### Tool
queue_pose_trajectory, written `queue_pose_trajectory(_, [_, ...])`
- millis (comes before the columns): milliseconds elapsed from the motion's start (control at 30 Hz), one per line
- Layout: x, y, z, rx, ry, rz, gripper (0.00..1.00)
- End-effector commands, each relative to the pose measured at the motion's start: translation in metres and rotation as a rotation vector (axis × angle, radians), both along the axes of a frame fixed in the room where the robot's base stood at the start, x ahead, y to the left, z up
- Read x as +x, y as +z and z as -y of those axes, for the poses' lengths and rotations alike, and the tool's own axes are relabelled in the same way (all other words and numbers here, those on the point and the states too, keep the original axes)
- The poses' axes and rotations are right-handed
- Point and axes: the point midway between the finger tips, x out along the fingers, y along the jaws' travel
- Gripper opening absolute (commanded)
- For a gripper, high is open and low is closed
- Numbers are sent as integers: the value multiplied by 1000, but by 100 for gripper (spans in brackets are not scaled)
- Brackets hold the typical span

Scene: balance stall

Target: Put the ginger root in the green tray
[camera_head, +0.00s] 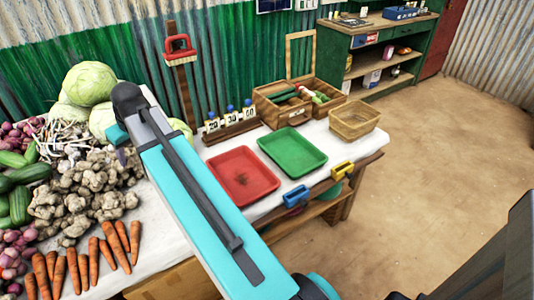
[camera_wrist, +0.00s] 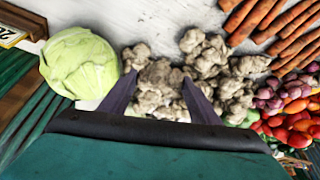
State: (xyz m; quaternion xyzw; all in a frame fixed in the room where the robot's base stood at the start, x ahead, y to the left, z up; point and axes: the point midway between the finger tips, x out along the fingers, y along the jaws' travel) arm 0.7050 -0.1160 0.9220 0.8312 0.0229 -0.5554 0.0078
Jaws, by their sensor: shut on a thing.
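In the wrist view my gripper (camera_wrist: 155,76) is shut on a knobbly beige ginger root (camera_wrist: 158,82), which lies between its two dark fingers. Other ginger roots (camera_wrist: 215,65) lie close around it, and the ginger heap (camera_head: 75,190) shows in the head view left of my arm. The green tray (camera_head: 292,151) is flat, empty and right of my turquoise arm on the white-topped table. Whether the held root touches the heap, I cannot tell.
A red tray (camera_head: 243,177) lies left of the green tray. Wooden crates (camera_head: 284,103), a wicker basket (camera_head: 354,119) and numbered weights stand behind. Cabbages (camera_head: 90,83), garlic, cucumbers, carrots (camera_head: 83,268) and onions crowd the left. Bare floor is at right.

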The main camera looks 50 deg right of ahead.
Motion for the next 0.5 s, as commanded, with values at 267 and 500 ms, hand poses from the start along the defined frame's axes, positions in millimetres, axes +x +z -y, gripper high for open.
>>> queue_pose_trajectory(267, [-12,-4,79,0,20,-1,34])
queue_pose_trajectory(500, [-30,-11,145,0,43,0,34])
